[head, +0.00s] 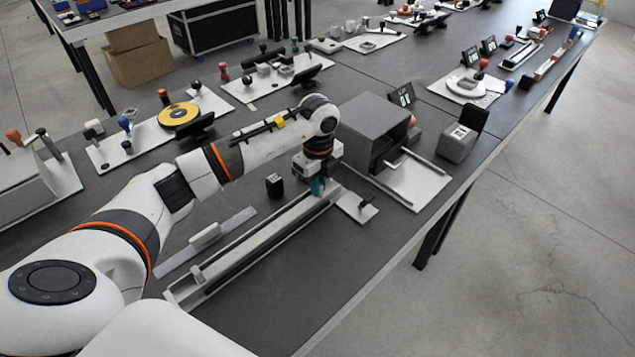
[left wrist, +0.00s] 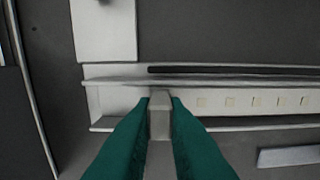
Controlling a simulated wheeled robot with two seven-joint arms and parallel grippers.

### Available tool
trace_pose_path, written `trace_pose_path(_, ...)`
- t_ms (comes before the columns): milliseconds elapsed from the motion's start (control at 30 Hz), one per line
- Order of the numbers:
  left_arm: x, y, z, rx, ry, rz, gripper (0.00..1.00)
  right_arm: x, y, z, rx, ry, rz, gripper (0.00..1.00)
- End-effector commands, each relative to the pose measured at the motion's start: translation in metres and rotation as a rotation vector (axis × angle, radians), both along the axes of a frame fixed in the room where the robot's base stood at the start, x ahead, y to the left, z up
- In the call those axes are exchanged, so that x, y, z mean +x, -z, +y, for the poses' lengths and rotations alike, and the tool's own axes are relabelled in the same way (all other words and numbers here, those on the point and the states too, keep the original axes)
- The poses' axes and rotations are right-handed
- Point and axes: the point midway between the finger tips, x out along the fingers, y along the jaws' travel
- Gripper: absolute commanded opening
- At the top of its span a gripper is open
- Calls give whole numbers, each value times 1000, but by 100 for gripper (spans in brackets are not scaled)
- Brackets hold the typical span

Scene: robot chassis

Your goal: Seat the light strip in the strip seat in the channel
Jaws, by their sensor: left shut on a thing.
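The long pale channel (head: 238,262) lies diagonally on the dark table in the head view. It runs across the left wrist view, where its wall (left wrist: 110,83) shows. The light strip (left wrist: 252,103), pale with several yellowish squares, lies along the channel between its walls. My left gripper (head: 318,187) is over the channel's far end. In the left wrist view its green fingers (left wrist: 160,101) are shut on a grey block (left wrist: 160,123) at the strip's left end. I cannot tell whether the strip rests fully down in the seat. My right gripper is not in view.
A flat grey bar with a raised grip (head: 205,236) lies left of the channel. A small black block (head: 274,185) stands beside its far part. A white plate with a black knob (head: 358,206) and a grey box (head: 375,128) stand beyond. Table right of the channel is clear.

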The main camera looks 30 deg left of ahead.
Motion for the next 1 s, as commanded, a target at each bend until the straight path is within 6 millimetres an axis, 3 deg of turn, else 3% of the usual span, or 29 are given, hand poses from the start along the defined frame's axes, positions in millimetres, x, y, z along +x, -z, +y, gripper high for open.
trace_pose_path(333,0,5,0,0,0,-1,0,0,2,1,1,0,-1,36)
trace_pose_path(367,0,4,0,0,0,-1,17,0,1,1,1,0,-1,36)
trace_pose_path(467,0,4,0,0,0,-1,34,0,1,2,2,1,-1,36)
trace_pose_path(833,1,-2,0,0,0,-2,34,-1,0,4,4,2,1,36)
trace_pose_path(1000,1,-28,0,0,2,-6,34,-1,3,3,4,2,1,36)
